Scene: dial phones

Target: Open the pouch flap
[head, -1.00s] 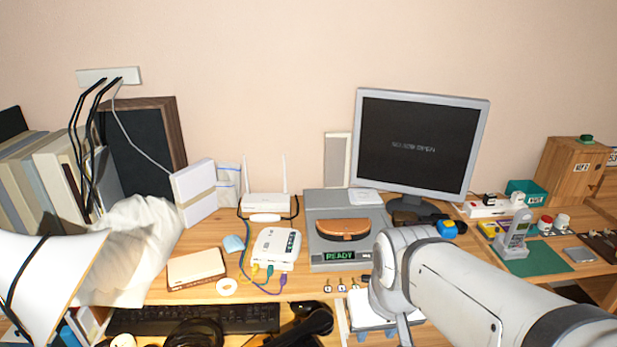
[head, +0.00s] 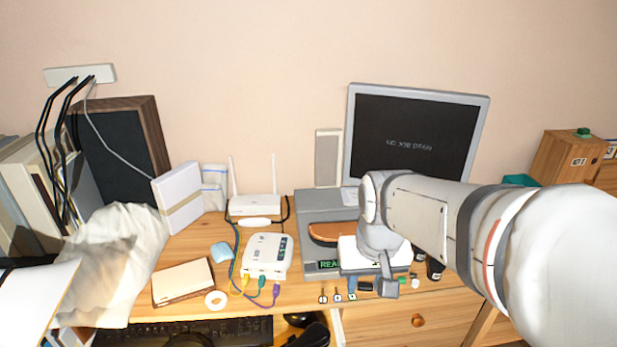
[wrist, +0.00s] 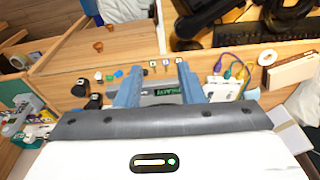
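The brown pouch (head: 328,233) rests on a grey device (head: 309,212) with a READY display (head: 327,265), left of my wrist in the head view. My white gripper body covers its right part, and I cannot make out the flap's state. My gripper (wrist: 159,80) shows two blue-grey fingers spread apart in the wrist view, with nothing held between them. The READY display (wrist: 167,91) shows between the fingers. The pouch is not visible in the wrist view.
A white box with coloured cables (head: 266,256) stands left of the grey device. The monitor (head: 415,135) stands behind my arm. Small keys (head: 337,295) and other small items lie along the desk's front edge. The keyboard (head: 225,332) is below at the left.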

